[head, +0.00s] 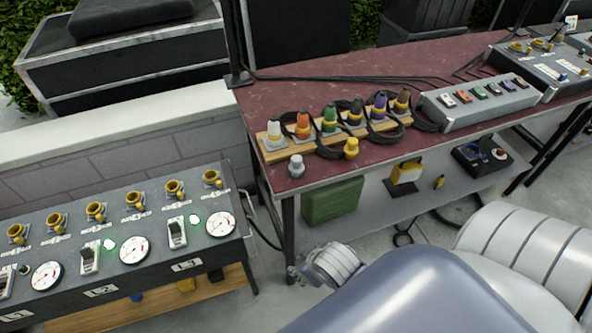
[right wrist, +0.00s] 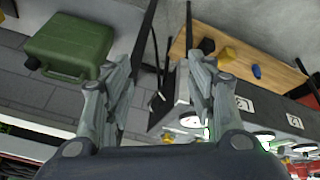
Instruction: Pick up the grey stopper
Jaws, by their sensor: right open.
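The grey stopper (head: 296,166) stands upright near the front left corner of the dark red table top (head: 290,95), in front of a wooden strip of coloured plugs. It is not visible in the right wrist view. My right gripper (right wrist: 166,45) is open, with nothing between its fingers. In the head view my right arm (head: 400,290) reaches in at the bottom, its wrist (head: 335,265) lower than the table top and apart from the stopper. My left gripper is not in view.
Black cables loop around the plug strip (head: 272,154). A grey switch box (head: 478,103) sits further right. A gauge panel (head: 125,275) stands at left. A green case (right wrist: 68,45) is on the lower shelf.

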